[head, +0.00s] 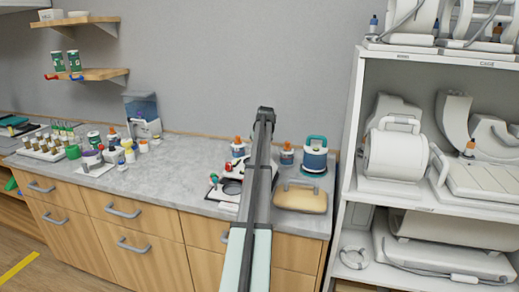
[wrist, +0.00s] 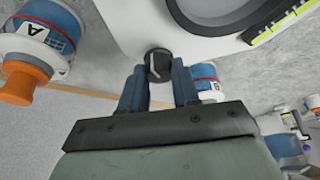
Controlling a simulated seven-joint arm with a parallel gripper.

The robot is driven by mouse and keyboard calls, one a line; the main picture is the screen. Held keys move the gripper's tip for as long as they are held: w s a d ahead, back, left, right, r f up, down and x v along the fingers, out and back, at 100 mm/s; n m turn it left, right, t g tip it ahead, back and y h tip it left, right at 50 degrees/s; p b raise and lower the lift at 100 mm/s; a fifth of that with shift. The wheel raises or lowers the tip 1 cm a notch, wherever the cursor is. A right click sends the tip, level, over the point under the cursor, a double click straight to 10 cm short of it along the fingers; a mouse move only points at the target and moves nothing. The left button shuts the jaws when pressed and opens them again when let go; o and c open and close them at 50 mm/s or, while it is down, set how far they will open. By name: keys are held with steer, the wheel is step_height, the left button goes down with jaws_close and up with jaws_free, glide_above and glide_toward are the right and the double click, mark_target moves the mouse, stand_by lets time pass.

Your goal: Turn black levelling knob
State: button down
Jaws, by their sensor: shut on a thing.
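The black levelling knob (wrist: 158,62) sits on the edge of a white instrument body (wrist: 140,22) in the wrist view and has a pale line across its face. My gripper (wrist: 159,75) has its two blue-grey fingers on either side of the knob and is shut on it. In the head view my arm covers the knob and the gripper. Part of the white instrument (head: 234,171) shows there beside the arm on the grey counter.
A blue bottle with an orange cap (wrist: 25,82) is near the instrument at left in the wrist view. White shelving (head: 352,150) rises at right. The counter's middle (head: 178,172) is clear.

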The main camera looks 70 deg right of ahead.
steer(key=shift+m, duration=0.3)
steer(key=c, duration=0.8)
jaws_free()
steer(key=v, duration=1.3)
steer(key=shift+a+r, duration=0.25)
steer(key=shift+r, duration=0.15)
steer(key=shift+w, duration=0.15)
